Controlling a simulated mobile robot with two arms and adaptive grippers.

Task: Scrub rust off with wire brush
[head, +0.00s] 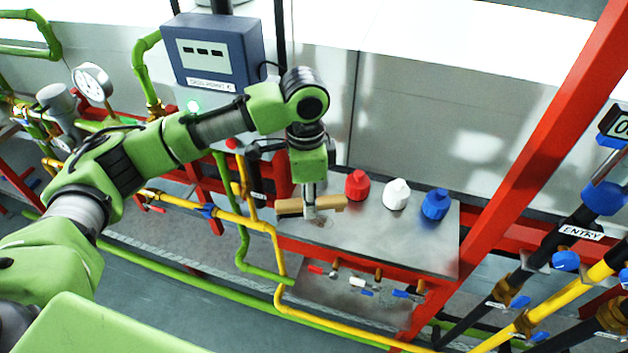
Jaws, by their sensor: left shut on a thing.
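My left gripper (310,208) points down over the grey metal table (430,235) and is shut on the wire brush (289,208), which has a tan wooden body. The brush lies roughly level, across the fingers, low over the left part of the table. Its bristles are hard to make out. A small brownish patch that looks like rust (322,222) shows on the table just below and beside the brush. I cannot tell whether the brush touches it. My right gripper is not in view.
A red bottle (357,186), a white bottle (396,194) and a blue bottle (435,204) stand along the table's back right. A red diagonal beam (535,165) rises at the right. Yellow pipes (280,265) and green pipes run left of and below the table. A blue meter box (212,52) stands behind.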

